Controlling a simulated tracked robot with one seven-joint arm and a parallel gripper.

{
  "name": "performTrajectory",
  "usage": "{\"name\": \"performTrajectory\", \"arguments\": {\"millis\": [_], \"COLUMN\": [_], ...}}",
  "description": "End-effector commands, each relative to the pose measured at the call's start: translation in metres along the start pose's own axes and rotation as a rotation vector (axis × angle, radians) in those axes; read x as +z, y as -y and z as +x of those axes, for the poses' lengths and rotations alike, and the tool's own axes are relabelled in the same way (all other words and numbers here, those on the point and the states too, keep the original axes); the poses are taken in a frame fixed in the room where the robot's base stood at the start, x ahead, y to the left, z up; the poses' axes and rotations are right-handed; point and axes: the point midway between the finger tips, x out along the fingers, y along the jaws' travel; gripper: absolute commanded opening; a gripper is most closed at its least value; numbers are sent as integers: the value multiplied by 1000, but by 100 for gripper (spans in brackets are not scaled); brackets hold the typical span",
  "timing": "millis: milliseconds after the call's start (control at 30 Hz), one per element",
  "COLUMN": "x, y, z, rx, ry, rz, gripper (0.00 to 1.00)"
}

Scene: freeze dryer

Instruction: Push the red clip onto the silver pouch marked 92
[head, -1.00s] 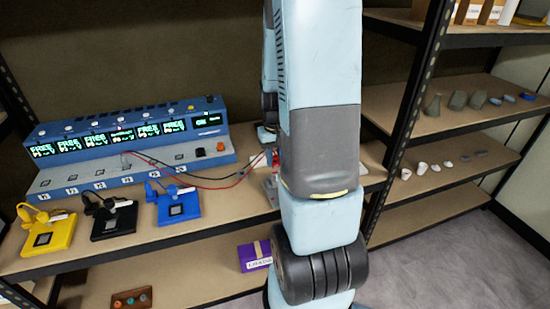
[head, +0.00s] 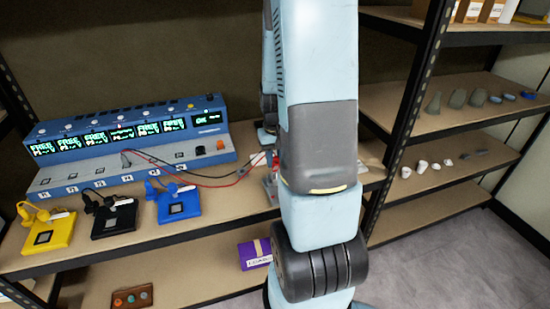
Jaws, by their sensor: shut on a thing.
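My arm stands upright across the middle of the head view and hides much of the work spot. The fingers of my gripper are hidden behind it. A small red piece (head: 274,158), perhaps the red clip, shows at the arm's left edge, where the red lead (head: 225,185) ends. A grey metallic shape (head: 270,188) lies just below it, partly hidden; I cannot tell what it is. No pouch marked 92 can be made out, and whether the clip touches a pouch cannot be seen.
A blue console (head: 130,150) with several green displays stands on the shelf at left. Yellow (head: 48,236), black (head: 113,222) and blue (head: 179,206) devices sit before it. A purple box (head: 254,254) lies below. A dark rack post (head: 408,100) rises right of my arm.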

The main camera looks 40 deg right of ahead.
Motion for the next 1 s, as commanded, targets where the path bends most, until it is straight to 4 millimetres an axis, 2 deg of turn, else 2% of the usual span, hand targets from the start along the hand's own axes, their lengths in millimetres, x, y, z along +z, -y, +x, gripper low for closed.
{"name": "performTrajectory", "arguments": {"millis": [767, 800, 1000], "x": [0, 0, 0], "y": [0, 0, 0], "z": [10, 10, 10], "rx": [0, 0, 0], "ry": [1, 1, 0], "rz": [0, 0, 0], "gripper": [0, 30, 49]}}
